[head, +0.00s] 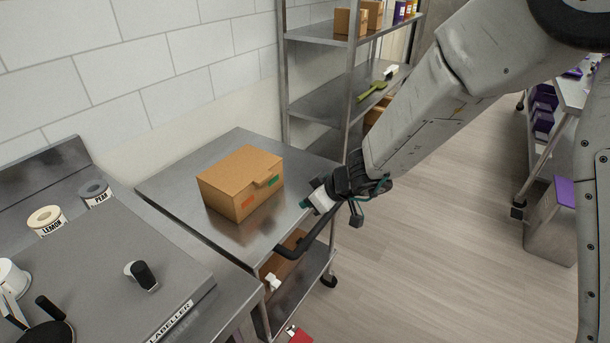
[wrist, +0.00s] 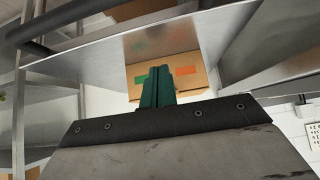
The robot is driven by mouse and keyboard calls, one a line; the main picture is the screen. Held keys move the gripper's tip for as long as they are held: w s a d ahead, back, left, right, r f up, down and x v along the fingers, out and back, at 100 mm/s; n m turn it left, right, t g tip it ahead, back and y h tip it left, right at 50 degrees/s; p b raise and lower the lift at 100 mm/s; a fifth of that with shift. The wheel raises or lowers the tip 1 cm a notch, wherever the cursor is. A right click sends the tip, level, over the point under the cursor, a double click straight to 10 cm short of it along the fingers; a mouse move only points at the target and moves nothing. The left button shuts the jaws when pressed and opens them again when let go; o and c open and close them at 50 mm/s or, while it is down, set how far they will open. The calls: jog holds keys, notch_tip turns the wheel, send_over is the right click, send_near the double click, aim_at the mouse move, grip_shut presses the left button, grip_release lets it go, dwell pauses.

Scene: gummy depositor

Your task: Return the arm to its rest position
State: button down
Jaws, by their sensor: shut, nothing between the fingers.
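My arm (head: 425,110) reaches in from the upper right of the head view. My gripper (head: 308,201) is at its end, near the right edge of the steel cart (head: 165,184) and beside the cart's dark handle. In the wrist view the green fingers of my gripper (wrist: 157,87) are together with nothing between them. A cardboard box (head: 225,190) with a green and an orange label sits on the cart top, left of my gripper and apart from it. The box also shows in the wrist view (wrist: 192,60), beyond the fingertips.
A steel shelf rack (head: 320,103) stands behind the cart with boxes and a green-handled tool. A labeller bench (head: 190,290) with LEMON (head: 45,220) and PEAR (head: 94,192) rolls is at the left. The floor (head: 440,240) right of the cart is clear.

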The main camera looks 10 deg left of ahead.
jog(key=s+d+r+m+g, duration=0.3)
jog(key=s, duration=0.3)
jog(key=s+d+r+m+g, duration=0.2)
jog(key=s+d+r+m, duration=0.15)
jog(key=s, duration=0.25)
jog(key=s+d+r+m+t+h, duration=0.1)
jog(key=s+d+r, duration=0.3)
jog(key=d, duration=0.6)
jog(key=s+d+r+m+t+h, duration=0.1)
jog(key=s+d+r+m+h, duration=0.2)
jog(key=s+d, duration=0.4)
jog(key=s+d+r+m+t+h, duration=0.1)
jog(key=s+d+r+h, duration=0.3)
jog(key=d, duration=0.9)
jog(key=shift+s+d+r+m, duration=0.35)
jog(key=shift+s+r+m, duration=0.6)
jog(key=shift+r, duration=0.8)
